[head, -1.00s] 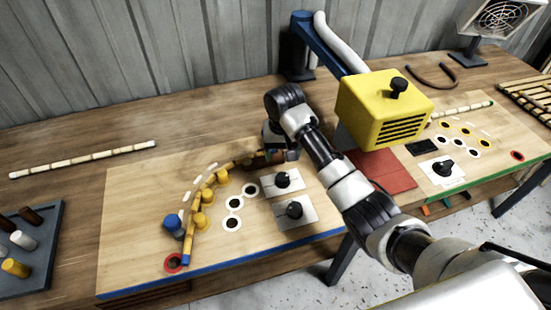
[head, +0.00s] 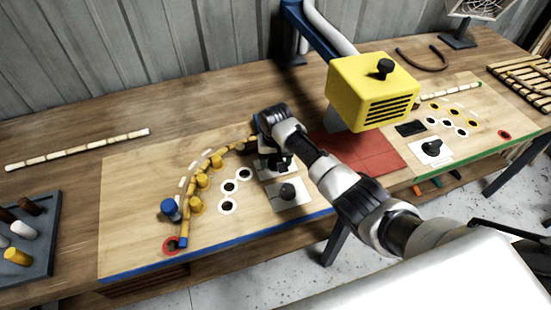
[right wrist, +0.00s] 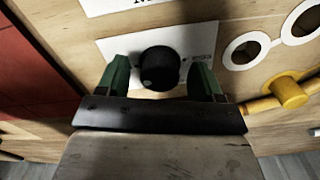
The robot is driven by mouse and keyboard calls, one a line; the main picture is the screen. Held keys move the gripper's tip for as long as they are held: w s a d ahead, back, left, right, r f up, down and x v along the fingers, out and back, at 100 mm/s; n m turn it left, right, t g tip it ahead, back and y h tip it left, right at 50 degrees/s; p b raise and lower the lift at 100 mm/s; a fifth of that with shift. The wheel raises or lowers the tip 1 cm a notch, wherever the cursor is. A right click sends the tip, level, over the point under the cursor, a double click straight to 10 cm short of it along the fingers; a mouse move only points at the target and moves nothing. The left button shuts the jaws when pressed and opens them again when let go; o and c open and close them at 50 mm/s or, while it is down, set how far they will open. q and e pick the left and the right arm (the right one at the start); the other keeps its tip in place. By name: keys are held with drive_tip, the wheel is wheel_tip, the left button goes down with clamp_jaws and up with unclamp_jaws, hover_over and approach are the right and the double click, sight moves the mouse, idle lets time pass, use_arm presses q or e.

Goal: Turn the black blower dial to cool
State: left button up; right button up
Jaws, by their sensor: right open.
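A black round dial (right wrist: 158,68) on a white plate (right wrist: 113,52) shows in the right wrist view; the small print beside it is too blurred to read. My right gripper (right wrist: 161,80) is open, with its green fingers on either side of the dial, not visibly closed on it. In the head view my right gripper (head: 277,164) is over the rear of two dial plates on the left board and mostly hides that dial. The front black dial (head: 287,192) is clear of it. The yellow blower (head: 365,90) has a black knob (head: 384,68) on top. My left gripper is not in view.
A curved bamboo rod (head: 190,212) lies along yellow pegs on the left board (head: 130,235). A red tiled mat (head: 375,155) lies right of my arm. Another black dial (head: 432,147) is on the right board. A peg tray (head: 45,250) stands at far left.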

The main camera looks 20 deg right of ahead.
drive_tip(key=shift+c, duration=0.5)
drive_tip(key=c, duration=0.8)
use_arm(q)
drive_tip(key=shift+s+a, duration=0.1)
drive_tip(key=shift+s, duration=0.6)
use_arm(e)
drive_tip(key=shift+c, duration=0.2)
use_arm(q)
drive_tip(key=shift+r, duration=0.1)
